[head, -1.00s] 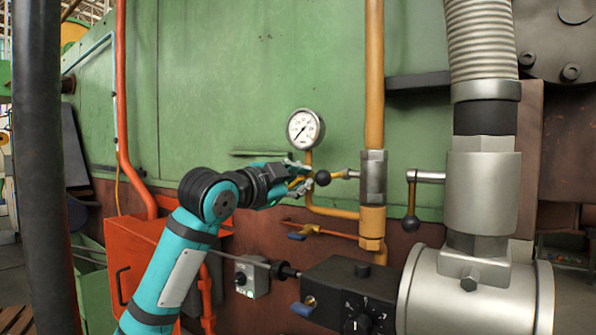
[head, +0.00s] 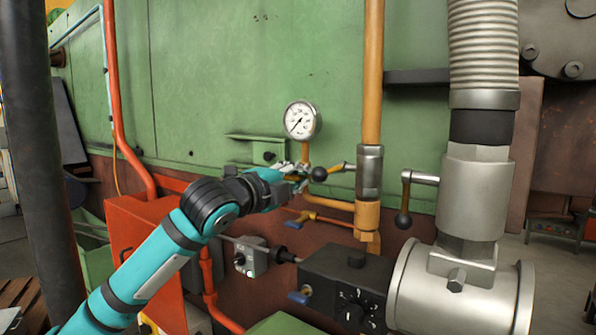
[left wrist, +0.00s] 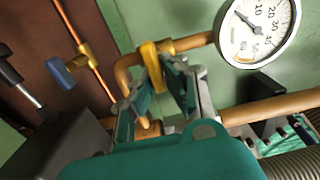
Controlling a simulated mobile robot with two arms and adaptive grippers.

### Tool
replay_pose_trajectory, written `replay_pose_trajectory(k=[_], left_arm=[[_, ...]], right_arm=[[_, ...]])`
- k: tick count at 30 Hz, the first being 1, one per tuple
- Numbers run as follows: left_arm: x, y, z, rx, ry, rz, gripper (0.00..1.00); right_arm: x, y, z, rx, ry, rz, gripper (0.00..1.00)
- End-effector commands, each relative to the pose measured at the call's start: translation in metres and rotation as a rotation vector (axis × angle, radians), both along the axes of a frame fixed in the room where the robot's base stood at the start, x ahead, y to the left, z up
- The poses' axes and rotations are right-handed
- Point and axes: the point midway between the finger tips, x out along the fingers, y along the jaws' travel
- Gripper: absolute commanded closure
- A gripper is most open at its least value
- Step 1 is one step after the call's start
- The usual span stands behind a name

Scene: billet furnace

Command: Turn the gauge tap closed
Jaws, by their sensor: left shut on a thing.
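The round white-faced gauge (head: 301,120) stands on a thin brass pipe in front of the green furnace wall; it also shows at the upper right of the left wrist view (left wrist: 257,28). Just below it, my left gripper (head: 297,178) is at the gauge tap. In the left wrist view the tap's yellow lever (left wrist: 155,66) lies between the fingers of my left gripper (left wrist: 163,88), which is shut on it. In the head view the fingers mostly hide the lever. My right gripper is not in view.
A black-knobbed lever (head: 319,174) on the orange gas pipe (head: 373,80) is right beside the gripper. A blue-handled valve (head: 294,224) is below. A black control box (head: 345,280) and a large grey pipe fitting (head: 470,200) stand to the right.

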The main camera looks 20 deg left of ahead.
Motion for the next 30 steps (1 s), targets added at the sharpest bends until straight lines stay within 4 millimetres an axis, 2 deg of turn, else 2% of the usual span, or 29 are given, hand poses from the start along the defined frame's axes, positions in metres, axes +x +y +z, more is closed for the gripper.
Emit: replay_pose_trajectory(k=[16,17,18,23,30], left_arm=[[0.0004,-0.0016,-0.0053,0.026,0.001,-0.002,1.00],[0.0004,-0.0016,-0.0054,0.026,0.001,-0.002,0.90],[0.0004,-0.0015,-0.0054,0.026,0.001,-0.002,0.85],[0.0003,-0.0011,-0.0038,0.024,-0.001,-0.001,0.65],[0.0000,-0.0003,-0.0021,0.023,-0.005,-0.001,0.65]], right_arm=[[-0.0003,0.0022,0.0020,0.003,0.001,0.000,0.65],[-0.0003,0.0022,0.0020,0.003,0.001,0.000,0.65],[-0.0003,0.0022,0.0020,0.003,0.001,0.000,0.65],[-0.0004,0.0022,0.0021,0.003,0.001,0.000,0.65],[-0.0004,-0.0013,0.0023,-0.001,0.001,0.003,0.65]])
